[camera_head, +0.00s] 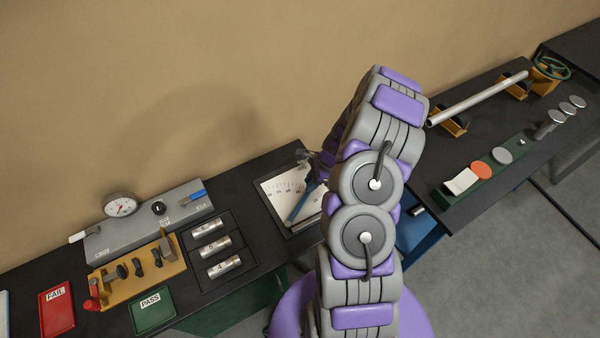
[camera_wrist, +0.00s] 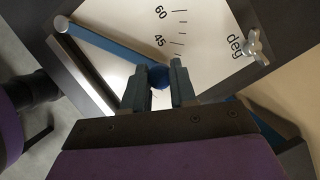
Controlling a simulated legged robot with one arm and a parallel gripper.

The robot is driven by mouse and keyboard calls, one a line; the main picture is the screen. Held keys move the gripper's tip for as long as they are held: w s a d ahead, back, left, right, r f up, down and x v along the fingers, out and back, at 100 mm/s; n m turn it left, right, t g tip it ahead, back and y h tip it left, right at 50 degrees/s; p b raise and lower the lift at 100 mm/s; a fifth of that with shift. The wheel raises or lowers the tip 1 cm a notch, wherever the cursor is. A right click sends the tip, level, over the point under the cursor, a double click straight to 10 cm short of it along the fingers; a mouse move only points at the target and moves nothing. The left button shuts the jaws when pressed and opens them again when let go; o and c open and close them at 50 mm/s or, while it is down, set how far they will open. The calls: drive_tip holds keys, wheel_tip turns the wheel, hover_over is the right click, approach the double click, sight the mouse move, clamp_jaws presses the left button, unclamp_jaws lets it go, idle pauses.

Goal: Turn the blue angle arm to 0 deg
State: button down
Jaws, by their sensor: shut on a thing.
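The blue angle arm (camera_wrist: 105,52) runs across a white dial plate (camera_wrist: 208,50) from a grey pivot (camera_wrist: 62,23) at upper left to a round blue knob (camera_wrist: 158,76). My gripper (camera_wrist: 159,72) is shut on this knob, one finger on each side. The printed 45 and 60 marks and "deg" show beyond the knob; the 45 is nearest. The exact angle and the 0 mark cannot be read. In the head view the blue arm (camera_head: 302,204) lies across the plate (camera_head: 283,187), and my arm hides the plate's right side and most of the gripper.
A silver wing nut (camera_wrist: 255,46) stands on the plate near "deg". In the head view, a tray of metal cylinders (camera_head: 218,246) and a grey gauge box (camera_head: 150,222) lie left of the plate. A bench with a long pipe (camera_head: 478,98) stands at right.

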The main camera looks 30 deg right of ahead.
drive_tip(key=s+m+p, duration=0.1)
drive_tip(key=s+d+m+p, duration=0.1)
drive_tip(key=s, duration=0.1)
drive_tip(key=s+m+t+h+p, duration=0.1)
drive_tip(key=s+m, duration=0.1)
drive_tip(key=shift+s+d+r, duration=0.1)
drive_tip(key=shift+d+r, duration=0.05)
drive_tip(key=shift+d, duration=0.25)
drive_tip(key=shift+s+f+m+t+h+p, duration=0.15)
drive_tip(key=shift+s+m+p, duration=0.25)
drive_tip(key=shift+s, duration=0.25)
drive_tip(key=shift+s+f+m+t+h+p, duration=0.15)
drive_tip(key=shift+s+m+p, duration=0.1)
drive_tip(key=shift+s+m, duration=0.3)
drive_tip(key=shift+s+r, duration=0.1)
drive_tip(key=c, duration=0.9)
unclamp_jaws()
drive_tip(key=shift+d, duration=0.1)
drive_tip(key=shift+r, duration=0.5)
drive_tip(key=b+v, duration=0.1)
drive_tip(key=v, duration=1.5)
drive_tip(key=shift+s+d, duration=0.2)
drive_tip(key=shift+d, duration=0.1)
